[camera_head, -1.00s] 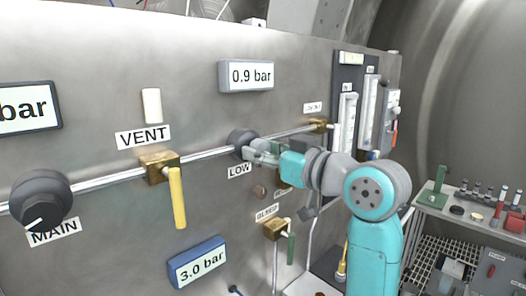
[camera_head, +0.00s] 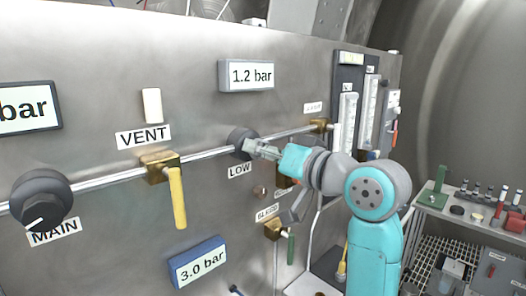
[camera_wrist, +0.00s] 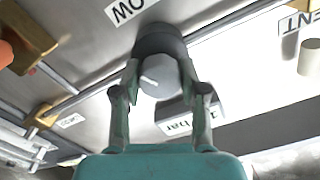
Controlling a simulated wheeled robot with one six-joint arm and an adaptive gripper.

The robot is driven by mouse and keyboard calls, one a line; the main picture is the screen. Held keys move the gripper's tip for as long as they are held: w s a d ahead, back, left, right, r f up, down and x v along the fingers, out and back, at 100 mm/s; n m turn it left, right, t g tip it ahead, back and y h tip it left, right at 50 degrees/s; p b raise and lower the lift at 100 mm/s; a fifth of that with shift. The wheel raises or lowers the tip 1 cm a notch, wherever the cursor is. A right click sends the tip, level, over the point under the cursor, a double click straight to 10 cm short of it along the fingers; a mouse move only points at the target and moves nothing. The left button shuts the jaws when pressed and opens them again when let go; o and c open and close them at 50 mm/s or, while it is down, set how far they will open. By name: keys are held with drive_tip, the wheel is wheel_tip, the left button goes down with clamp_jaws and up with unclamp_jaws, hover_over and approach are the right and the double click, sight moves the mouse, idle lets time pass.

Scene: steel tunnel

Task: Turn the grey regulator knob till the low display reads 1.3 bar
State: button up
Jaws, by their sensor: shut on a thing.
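The grey regulator knob (camera_head: 238,140) sits on the steel panel above the LOW label (camera_head: 240,170). In the wrist view the knob (camera_wrist: 160,76) shows its white pointer mark between my two fingers. My gripper (camera_head: 256,148) is shut on the knob, one finger on each side; it also shows in the wrist view (camera_wrist: 160,88). The display above the knob (camera_head: 246,75) reads 1.2 bar. In the wrist view this display is partly hidden behind the knob and a finger.
The MAIN knob (camera_head: 40,200) and the VENT valve with a yellow lever (camera_head: 178,198) are to the left. A blue display (camera_head: 198,262) reads 3.0 bar below. A brass valve with a green lever (camera_head: 291,247) sits under my arm. A bench (camera_head: 440,208) stands at right.

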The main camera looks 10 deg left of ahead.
idle(0.3)
drive_tip(key=o, duration=1.1)
drive_tip(key=shift+o, duration=0.2)
drive_tip(key=v, duration=1.2)
